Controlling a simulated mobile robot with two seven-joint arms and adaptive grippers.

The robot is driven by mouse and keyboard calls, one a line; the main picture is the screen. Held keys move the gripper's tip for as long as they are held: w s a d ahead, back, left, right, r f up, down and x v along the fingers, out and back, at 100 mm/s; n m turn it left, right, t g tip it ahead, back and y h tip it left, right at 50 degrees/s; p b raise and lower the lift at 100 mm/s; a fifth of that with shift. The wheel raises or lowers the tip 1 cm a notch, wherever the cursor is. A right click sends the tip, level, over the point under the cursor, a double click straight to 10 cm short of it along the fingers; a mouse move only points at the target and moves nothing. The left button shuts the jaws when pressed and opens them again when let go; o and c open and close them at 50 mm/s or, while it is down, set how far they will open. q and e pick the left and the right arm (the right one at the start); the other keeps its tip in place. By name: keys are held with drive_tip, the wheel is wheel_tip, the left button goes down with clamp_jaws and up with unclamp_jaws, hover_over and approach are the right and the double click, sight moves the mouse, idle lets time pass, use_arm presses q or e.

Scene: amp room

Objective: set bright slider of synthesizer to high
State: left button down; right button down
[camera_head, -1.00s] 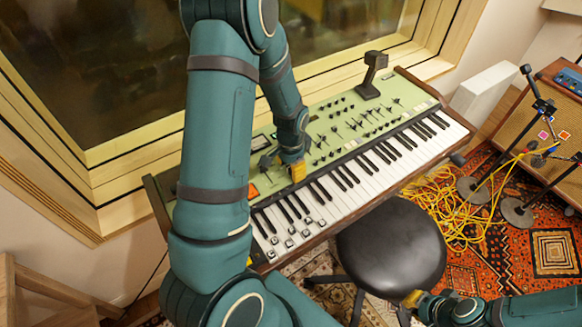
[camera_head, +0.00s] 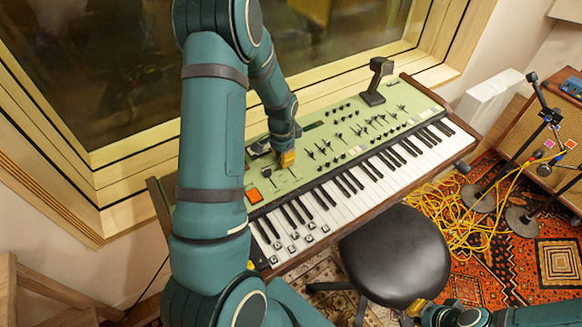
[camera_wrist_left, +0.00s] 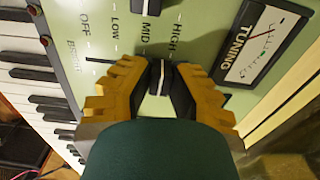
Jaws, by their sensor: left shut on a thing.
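The synthesizer (camera_head: 345,195) has a pale green panel above its keys, by the window. My left gripper (camera_head: 287,158) is low over the left part of this panel. In the left wrist view its yellow fingers (camera_wrist_left: 160,85) are shut on a black slider knob with a white line, the bright slider (camera_wrist_left: 158,78). The slot's label at the left end is partly readable as BRIGHT. The knob appears between the MID and HIGH marks (camera_wrist_left: 175,38), nearer HIGH, though the angle makes this inexact. My right gripper (camera_head: 415,307) is at the bottom edge, by the stool; its opening is unclear.
Another slider (camera_wrist_left: 143,6) lies at the top of the wrist view. A TUNING meter (camera_wrist_left: 262,40) is to the right. A black stool (camera_head: 395,255) stands before the keys. Yellow cables (camera_head: 455,220) and stands are on the rug at right.

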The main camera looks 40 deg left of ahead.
use_arm(q)
drive_tip(key=shift+w+a, duration=0.15)
drive_tip(key=shift+a, duration=0.4)
drive_tip(key=c, duration=0.9)
unclamp_jaws()
drive_tip(key=shift+a, duration=0.1)
drive_tip(key=shift+f, duration=0.1)
wheel_tip(320, 180, up, 12)
drive_tip(key=shift+r, duration=0.1)
